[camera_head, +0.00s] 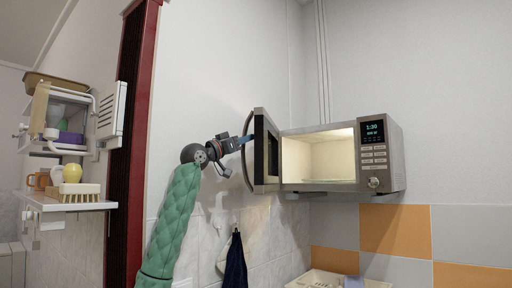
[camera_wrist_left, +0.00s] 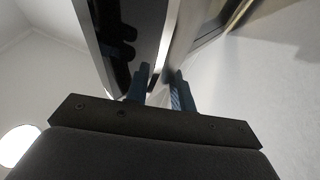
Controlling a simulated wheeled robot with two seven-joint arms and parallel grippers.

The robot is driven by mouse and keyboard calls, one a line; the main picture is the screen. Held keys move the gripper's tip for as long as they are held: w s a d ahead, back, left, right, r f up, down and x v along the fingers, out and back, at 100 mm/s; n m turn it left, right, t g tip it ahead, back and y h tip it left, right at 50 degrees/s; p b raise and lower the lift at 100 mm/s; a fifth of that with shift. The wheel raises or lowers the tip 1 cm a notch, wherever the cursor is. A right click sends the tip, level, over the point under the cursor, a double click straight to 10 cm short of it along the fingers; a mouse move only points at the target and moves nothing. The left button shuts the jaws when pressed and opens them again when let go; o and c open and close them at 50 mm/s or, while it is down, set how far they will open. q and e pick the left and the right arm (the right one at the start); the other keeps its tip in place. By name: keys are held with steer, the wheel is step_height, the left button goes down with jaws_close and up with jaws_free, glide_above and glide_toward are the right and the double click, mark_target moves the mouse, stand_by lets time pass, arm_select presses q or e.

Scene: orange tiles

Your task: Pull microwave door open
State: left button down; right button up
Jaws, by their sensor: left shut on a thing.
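The microwave (camera_head: 395,155) is mounted on the wall at the right, with its lit, empty-looking cavity (camera_head: 318,158) showing. Its door (camera_head: 266,150) stands wide open, swung out at the left side of the body. The curved handle (camera_head: 247,172) is on the door's left-facing outer side. My left gripper (camera_head: 246,139) reaches it from the left and is shut on the handle near its upper part. In the left wrist view, the blue fingers (camera_wrist_left: 160,88) are on either side of the handle (camera_wrist_left: 167,45). My right gripper is not in view.
A wall shelf (camera_head: 75,205) with a brush and cups is at the left, below a small open cabinet (camera_head: 70,125). A dark cloth (camera_head: 235,262) hangs from a hook below the door. A pale tray (camera_head: 330,278) is below the microwave.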

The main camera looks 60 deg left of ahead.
arm_select(q)
steer(key=shift+f, duration=0.15)
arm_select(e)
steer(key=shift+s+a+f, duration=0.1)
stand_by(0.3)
arm_select(q)
steer(key=c, duration=1.3)
jaws_free()
steer(key=shift+s, duration=0.1)
steer(key=shift+o, duration=0.7)
steer(key=shift+s, duration=0.15)
steer(key=b+v, duration=0.3)
steer(key=v, duration=0.4)
steer(key=shift+s+f, duration=0.15)
steer(key=shift+s, duration=0.15)
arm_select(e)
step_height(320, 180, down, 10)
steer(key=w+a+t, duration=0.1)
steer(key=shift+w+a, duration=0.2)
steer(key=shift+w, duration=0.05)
